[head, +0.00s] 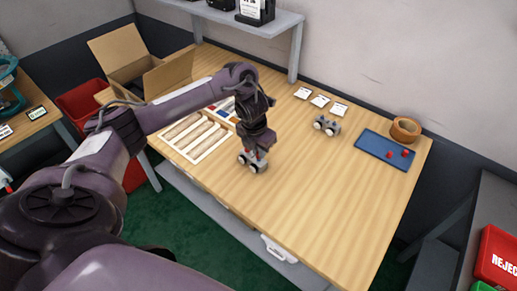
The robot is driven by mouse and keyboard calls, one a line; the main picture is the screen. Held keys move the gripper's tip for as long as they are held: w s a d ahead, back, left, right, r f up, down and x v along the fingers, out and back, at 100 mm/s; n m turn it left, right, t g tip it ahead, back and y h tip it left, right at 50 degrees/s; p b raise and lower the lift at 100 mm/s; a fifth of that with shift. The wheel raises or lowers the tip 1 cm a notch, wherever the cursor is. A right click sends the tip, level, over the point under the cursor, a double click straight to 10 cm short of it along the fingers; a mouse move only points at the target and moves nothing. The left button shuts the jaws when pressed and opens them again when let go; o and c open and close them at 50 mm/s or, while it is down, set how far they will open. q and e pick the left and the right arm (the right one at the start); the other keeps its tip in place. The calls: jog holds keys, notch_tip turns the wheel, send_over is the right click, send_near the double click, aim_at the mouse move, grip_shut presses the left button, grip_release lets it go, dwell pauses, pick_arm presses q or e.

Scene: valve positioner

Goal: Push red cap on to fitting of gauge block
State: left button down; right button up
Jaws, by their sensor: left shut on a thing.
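My left gripper (258,147) points down over the near-middle of the table. It is shut on a small red cap, of which only a trace of red shows between the fingers. Right beneath it a grey gauge block (252,163) with round white-faced gauges sits on the table. The gripper hides the block's top, so I cannot tell whether the cap touches the fitting. A second gauge block (327,126) stands farther back to the right. My right gripper is not in view.
A compartmented tray (182,150) lies left of the gripper. A cardboard box (165,77) is behind left, a shelf (275,25) above. The table's front right is clear.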

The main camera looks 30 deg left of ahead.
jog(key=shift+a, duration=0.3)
pick_arm(q)
jog(key=shift+f+b, duration=0.5)
jog(key=shift+f, duration=0.2)
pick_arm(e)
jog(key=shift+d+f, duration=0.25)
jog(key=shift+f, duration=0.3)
